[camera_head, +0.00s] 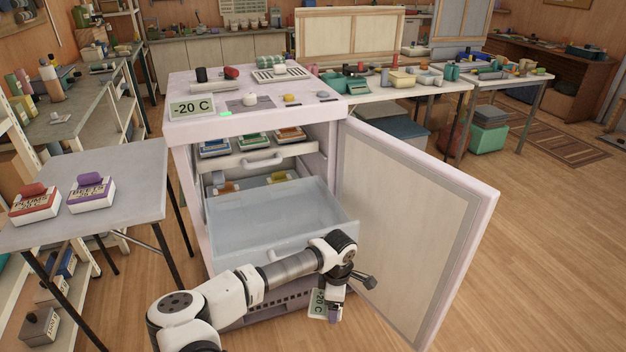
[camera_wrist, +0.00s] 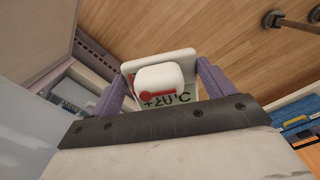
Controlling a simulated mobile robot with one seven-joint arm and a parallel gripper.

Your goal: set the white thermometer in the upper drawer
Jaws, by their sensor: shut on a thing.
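The white thermometer (camera_wrist: 185,57) with a red mark and a "+20 C" display is between the purple fingers of my gripper (camera_wrist: 160,82) in the wrist view. In the head view, its green-grey display (camera_head: 318,304) hangs below my gripper (camera_head: 334,308), low in front of the open freezer (camera_head: 190,165). The upper drawer (camera_head: 240,163) has a pale front with a handle and holds blue, green and orange-topped boxes. Below it, the lower drawer (camera_head: 225,232) is pulled out. Its front area is empty, with yellowish items at the back.
The freezer door (camera_head: 405,230) stands wide open at right. Several small things and a "-20 C" display (camera_head: 192,108) sit on the freezer top. A grey table (camera_head: 120,165) with two labelled boxes is at left. Wooden floor is clear at far right.

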